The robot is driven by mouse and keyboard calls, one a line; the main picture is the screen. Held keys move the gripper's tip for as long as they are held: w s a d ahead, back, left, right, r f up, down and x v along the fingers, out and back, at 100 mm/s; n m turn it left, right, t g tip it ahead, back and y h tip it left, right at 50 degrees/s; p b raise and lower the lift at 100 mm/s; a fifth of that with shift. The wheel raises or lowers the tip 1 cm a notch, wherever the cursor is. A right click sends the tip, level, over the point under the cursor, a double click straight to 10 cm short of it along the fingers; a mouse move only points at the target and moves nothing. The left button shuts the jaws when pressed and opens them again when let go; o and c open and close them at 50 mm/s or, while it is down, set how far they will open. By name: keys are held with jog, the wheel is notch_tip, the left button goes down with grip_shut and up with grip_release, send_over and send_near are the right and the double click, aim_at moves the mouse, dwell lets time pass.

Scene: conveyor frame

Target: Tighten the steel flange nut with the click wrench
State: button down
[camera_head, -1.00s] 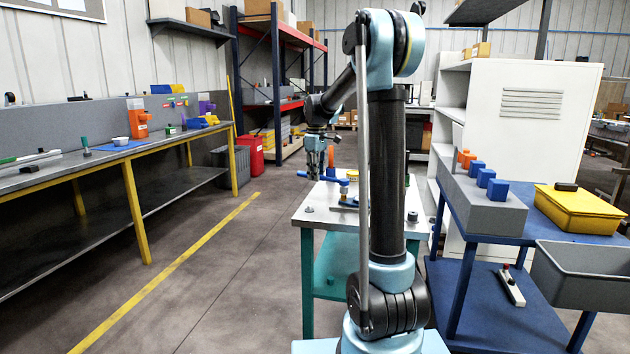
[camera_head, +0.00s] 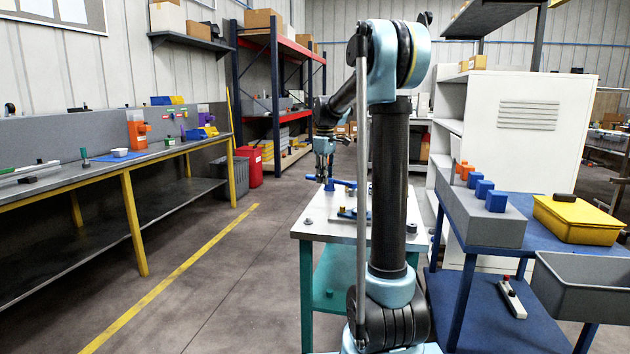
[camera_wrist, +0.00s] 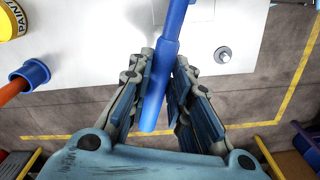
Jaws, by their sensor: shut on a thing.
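The click wrench shows as a blue bar (camera_wrist: 172,40) in the wrist view, running from the top edge down between my fingers. My gripper (camera_wrist: 161,85) is shut on its handle, with the handle's end sticking out toward the palm. In the head view my gripper (camera_head: 325,178) is over the white-topped table, with the blue wrench (camera_head: 345,183) lying across it. A grey metal nut or stud on a round base (camera_wrist: 222,54) stands on the white top, right of the wrench and apart from it. I cannot tell whether it is the flange nut. The wrench's head is out of the wrist view.
A blue cart (camera_head: 508,262) stands at right; the left floor is open.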

jog(key=s+d+r, duration=0.1)
jog(key=s+d, duration=0.1)
jog(key=d, duration=0.7)
jog(key=shift+s+r+m, duration=0.15)
jog(key=shift+s+m, duration=0.1)
jog(key=shift+m, duration=0.15)
jog(key=shift+f, duration=3.55)
